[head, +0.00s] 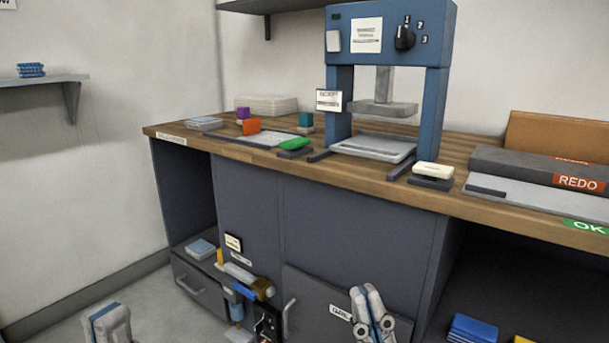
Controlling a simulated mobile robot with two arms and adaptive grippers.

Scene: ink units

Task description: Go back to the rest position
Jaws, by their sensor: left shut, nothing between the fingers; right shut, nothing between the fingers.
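My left gripper (104,310) shows at the bottom left edge of the head view, over the floor and left of the bench. It is shut and empty, and its lower part is cut off by the frame. My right gripper (366,292) is at the bottom, right of the middle, in front of the dark cabinet front. It is shut with nothing in it. Both grippers are low, below the level of the wooden bench top (440,150), and apart from the things on it.
A blue press (438,95) stands on the bench. Near it are a green pad (294,144), an orange block (251,125) and a cream pad (433,170). A grey REDO box (510,163) is at right.

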